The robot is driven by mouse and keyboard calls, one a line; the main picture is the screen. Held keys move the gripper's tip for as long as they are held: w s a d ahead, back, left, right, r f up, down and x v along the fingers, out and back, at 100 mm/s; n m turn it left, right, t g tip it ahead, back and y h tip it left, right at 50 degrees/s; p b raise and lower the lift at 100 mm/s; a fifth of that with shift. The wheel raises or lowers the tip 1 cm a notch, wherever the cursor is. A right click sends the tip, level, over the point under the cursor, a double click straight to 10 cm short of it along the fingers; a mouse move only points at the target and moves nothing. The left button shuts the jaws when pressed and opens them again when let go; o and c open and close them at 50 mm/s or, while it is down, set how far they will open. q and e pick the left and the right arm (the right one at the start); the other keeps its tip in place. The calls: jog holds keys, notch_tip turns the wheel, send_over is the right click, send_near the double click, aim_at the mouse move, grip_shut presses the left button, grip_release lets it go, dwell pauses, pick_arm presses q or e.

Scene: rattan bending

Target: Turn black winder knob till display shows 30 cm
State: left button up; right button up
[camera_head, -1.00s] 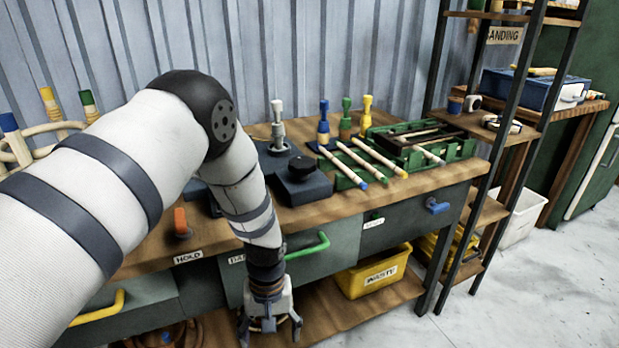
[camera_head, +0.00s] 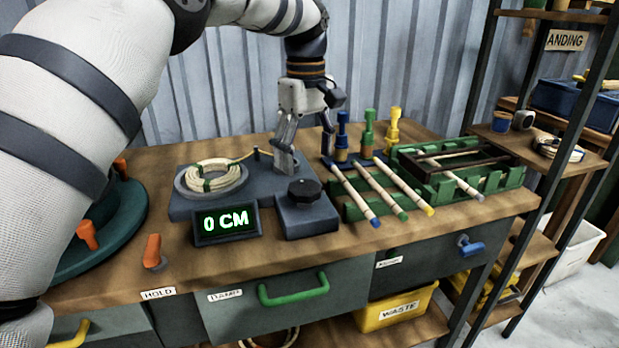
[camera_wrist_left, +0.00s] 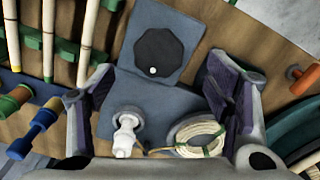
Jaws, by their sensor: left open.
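The black winder knob (camera_head: 304,188) sits on a dark block at the front right of the winder. It also shows in the left wrist view (camera_wrist_left: 157,50) as a dark, many-sided disc with a small white dot near its edge. The display (camera_head: 227,223) reads "0 CM" in green. A coil of pale cord (camera_head: 214,176) lies on the winder's round plate. My left gripper (camera_head: 306,148) is open and empty, pointing down above and behind the knob, apart from it. In the left wrist view the knob lies beyond the spread fingers (camera_wrist_left: 158,88). My right gripper is out of view.
Several rattan sticks (camera_head: 384,189) and a green rack (camera_head: 470,178) stand right of the winder. Blue, green and yellow-topped posts (camera_head: 368,132) stand behind. An orange-handled clamp (camera_head: 152,250) and a green round former (camera_head: 105,235) are at left. A white post (camera_wrist_left: 123,135) stands between the fingers in the wrist view.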

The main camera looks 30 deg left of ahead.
aim_at(301, 188)
pick_arm(q)
notch_tip(301, 188, down, 7)
jog(key=shift+w+r, duration=0.1)
jog(key=c, duration=1.1)
jog(key=shift+c, duration=0.2)
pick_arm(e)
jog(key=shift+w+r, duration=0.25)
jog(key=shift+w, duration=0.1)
pick_arm(q)
jog(key=shift+r, duration=0.1)
jog(key=shift+m+p, duration=0.35)
jog(key=shift+m, duration=0.75)
jog(key=m, duration=0.2)
jog(key=shift+m, duration=0.3)
jog(key=m, duration=0.5)
jog(key=shift+s+a+p, duration=0.2)
jog(key=shift+p, duration=0.15)
jog(key=m, duration=0.5)
jog(key=shift+a+m, duration=0.15)
jog(key=shift+m, duration=0.25)
jog(key=m, duration=0.5)
jog(key=shift+a+m, duration=0.2)
jog(key=shift+m, duration=0.2)
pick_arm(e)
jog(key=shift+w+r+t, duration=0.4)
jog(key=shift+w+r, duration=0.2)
